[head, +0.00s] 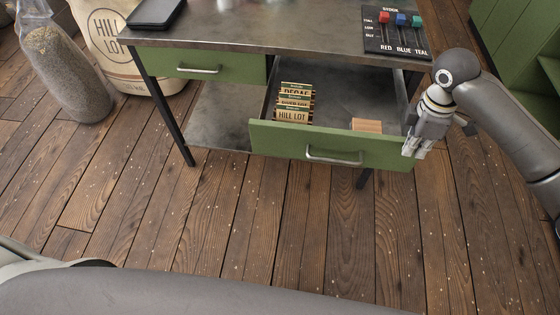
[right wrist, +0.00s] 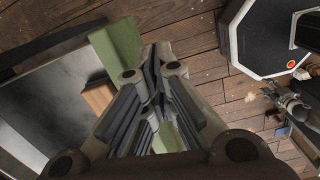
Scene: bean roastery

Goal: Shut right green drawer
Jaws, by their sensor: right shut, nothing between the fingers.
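The right green drawer (head: 290,142) of the desk is pulled out. It has a silver bar handle (head: 334,158) on its front. Inside it stand several small packs (head: 293,103) marked HILL LOT and DECAF and a tan wooden block (head: 367,125). My right gripper (head: 412,154) is shut and empty at the right end of the drawer front; whether it touches is unclear. In the right wrist view the shut fingers (right wrist: 152,82) lie over the green drawer front (right wrist: 118,45). My left gripper is not in view.
The left green drawer (head: 195,64) is shut. A board with colored knobs (head: 396,34) and a dark tray (head: 154,12) lie on the desktop. A sack (head: 115,35) and a bean-filled bag (head: 66,75) stand at left. The wooden floor in front is clear.

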